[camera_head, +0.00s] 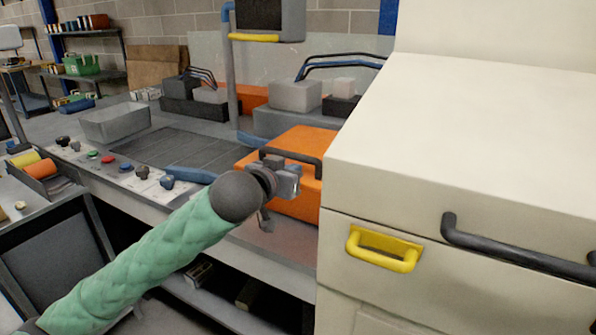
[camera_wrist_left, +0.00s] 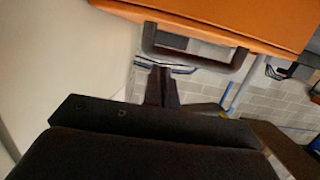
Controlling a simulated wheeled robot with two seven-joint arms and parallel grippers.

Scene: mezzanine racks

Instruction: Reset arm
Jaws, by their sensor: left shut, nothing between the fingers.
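My left arm, in a green padded sleeve, comes in from the lower left in the head view. Its left gripper (camera_head: 284,186) is in front of an orange box (camera_head: 302,146) with a dark handle (camera_head: 290,160). In the left wrist view the shut, empty fingers (camera_wrist_left: 161,88) point toward the dark handle (camera_wrist_left: 195,62), with the orange box (camera_wrist_left: 230,18) at the top. Whether the fingers touch the handle cannot be told. My right gripper is in neither view.
A large cream cabinet (camera_head: 450,130) with a yellow handle (camera_head: 382,262) and a black bar handle (camera_head: 515,255) fills the right side. A bench panel with coloured buttons (camera_head: 108,159) and a grey tray (camera_head: 115,122) lie to the left. A green crate (camera_head: 82,64) stands on a back shelf.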

